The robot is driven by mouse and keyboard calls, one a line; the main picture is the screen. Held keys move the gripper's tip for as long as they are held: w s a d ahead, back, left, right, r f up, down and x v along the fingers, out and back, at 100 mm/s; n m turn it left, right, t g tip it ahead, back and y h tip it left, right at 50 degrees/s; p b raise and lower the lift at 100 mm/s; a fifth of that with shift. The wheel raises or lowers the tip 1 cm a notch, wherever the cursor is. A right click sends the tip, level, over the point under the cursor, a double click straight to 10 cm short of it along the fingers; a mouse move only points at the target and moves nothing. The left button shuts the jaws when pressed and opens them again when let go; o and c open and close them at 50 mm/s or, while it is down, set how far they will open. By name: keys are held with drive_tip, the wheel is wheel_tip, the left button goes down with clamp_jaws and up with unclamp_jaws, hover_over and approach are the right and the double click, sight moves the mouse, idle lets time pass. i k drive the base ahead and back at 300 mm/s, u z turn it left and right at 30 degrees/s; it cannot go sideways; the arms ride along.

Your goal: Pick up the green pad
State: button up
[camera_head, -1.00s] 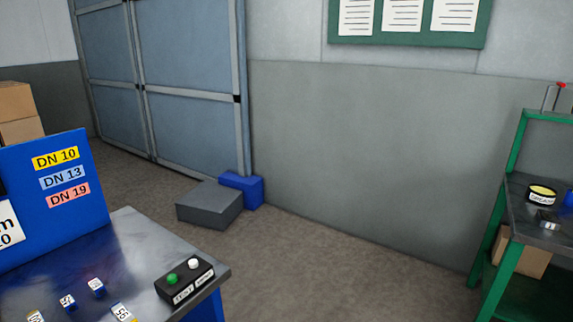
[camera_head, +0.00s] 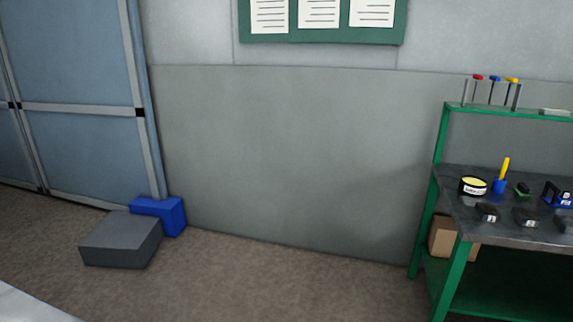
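A small dark green item (camera_head: 522,189), which may be the green pad, lies on the dark top of the green-framed workbench (camera_head: 500,235) at the right. It is too small to make out clearly. It sits just right of a blue holder (camera_head: 499,186) with a yellow stick upright in it. My gripper is not in view.
A round tin with yellow contents (camera_head: 473,186) and small black labelled items (camera_head: 488,212) share the bench top. Screwdriver-like tools stand on its upper shelf. A grey box (camera_head: 121,240) and a blue box (camera_head: 160,215) are on the floor at left. The middle floor is clear.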

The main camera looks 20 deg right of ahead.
sight(522, 189)
drive_tip(key=z, duration=0.6)
drive_tip(key=i, duration=0.8)
drive_tip(key=z, duration=0.4)
